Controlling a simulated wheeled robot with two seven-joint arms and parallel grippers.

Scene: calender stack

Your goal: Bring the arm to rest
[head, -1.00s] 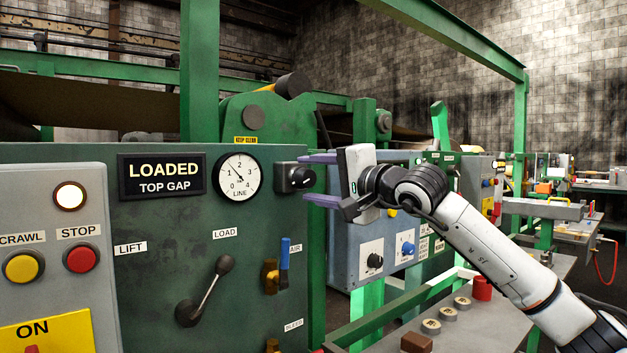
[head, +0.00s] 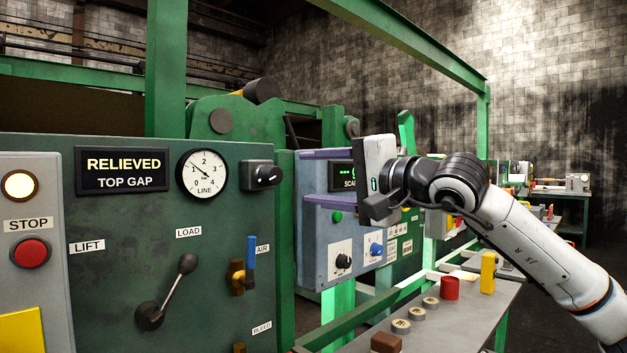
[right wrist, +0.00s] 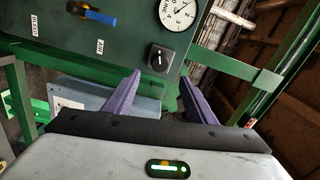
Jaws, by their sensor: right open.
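My right arm comes in from the right in the head view. Its gripper (head: 302,177) has two purple fingers that point left, apart and with nothing between them. The fingertips stand to the right of a black rotary knob (head: 262,175) on the dark green panel (head: 120,230), with a gap in the picture. In the right wrist view the open fingers (right wrist: 161,77) show below the black knob (right wrist: 160,57) and the line gauge (right wrist: 178,12). My left gripper is not in view.
The panel sign (head: 124,170) reads RELIEVED, TOP GAP. A load lever (head: 168,290) and a blue-handled air valve (head: 250,262) stick out of the panel. A blue-grey control box (head: 312,240) is behind the fingers. A bench (head: 465,315) with a red cup (head: 449,288) lies below the arm.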

